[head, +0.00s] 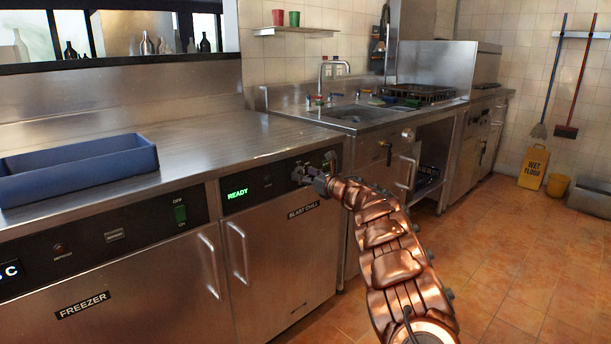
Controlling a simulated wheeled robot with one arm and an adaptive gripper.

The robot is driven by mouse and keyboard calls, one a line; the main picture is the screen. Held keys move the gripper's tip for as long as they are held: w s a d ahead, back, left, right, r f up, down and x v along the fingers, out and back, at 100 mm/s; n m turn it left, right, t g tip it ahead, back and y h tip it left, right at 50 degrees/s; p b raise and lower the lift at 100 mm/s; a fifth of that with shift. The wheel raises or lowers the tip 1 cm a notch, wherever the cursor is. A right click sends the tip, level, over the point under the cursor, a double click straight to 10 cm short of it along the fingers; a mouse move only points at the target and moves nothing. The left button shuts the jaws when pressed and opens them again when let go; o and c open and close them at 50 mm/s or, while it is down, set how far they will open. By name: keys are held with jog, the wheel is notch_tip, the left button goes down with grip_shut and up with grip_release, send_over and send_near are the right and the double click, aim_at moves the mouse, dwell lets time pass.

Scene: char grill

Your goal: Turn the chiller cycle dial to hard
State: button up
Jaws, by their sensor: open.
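The blast chiller (275,265) is the steel unit labelled BLAST CHILL, in the middle of the head view. Its black control panel (266,181) has a green display reading READY (238,194). My gripper (304,174) is open at the right part of this panel, at the end of my copper-coloured arm. I cannot tell whether the fingers touch the dial.
A blue tray (75,185) lies on the steel counter (215,140). A sink (355,114) is beyond. A yellow wet-floor sign (533,167) stands at the back right. The tiled floor (520,260) is clear.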

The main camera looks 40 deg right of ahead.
jog(key=c, duration=1.1)
